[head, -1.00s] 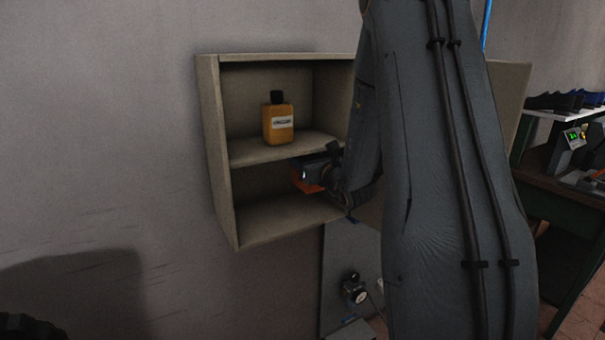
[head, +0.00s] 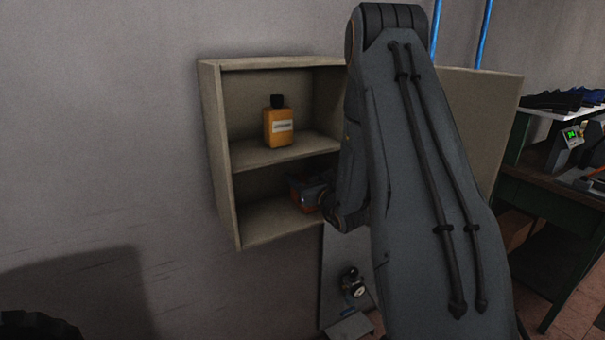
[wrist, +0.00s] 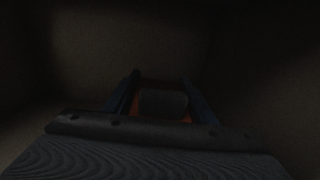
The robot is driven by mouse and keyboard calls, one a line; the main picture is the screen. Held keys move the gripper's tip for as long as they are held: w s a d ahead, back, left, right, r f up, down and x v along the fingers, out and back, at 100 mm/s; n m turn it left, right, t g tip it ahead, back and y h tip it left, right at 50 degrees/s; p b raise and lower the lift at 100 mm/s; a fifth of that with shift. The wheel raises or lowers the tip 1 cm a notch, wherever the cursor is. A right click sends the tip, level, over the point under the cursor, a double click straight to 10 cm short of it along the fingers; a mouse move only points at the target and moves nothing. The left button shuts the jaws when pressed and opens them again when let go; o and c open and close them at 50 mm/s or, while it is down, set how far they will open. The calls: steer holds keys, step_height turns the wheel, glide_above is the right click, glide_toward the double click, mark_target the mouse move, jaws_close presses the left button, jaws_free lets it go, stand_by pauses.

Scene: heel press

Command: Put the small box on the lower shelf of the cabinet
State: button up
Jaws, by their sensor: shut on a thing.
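The cabinet (head: 222,165) hangs on the wall in the head view, with an upper and a lower shelf. My gripper (head: 306,194) reaches into the lower compartment from the right. It is shut on the small box (head: 294,192), which is orange and dark and partly hidden by the jaws. Whether the box touches the lower shelf (head: 268,222) I cannot tell.
An orange bottle (head: 278,126) with a dark cap stands on the upper shelf. The open cabinet door (head: 478,120) is behind my arm. The left part of the lower shelf is clear. A green workbench (head: 555,190) stands at the right.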

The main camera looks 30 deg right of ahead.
steer(key=shift+f, duration=0.1)
steer(key=shift+f, duration=0.15)
steer(key=o, duration=1.1)
steer(key=shift+r, duration=0.2)
steer(key=s+b, duration=0.5)
steer(key=s, duration=0.7)
steer(key=shift+d, duration=0.2)
steer(key=shift+d, duration=0.1)
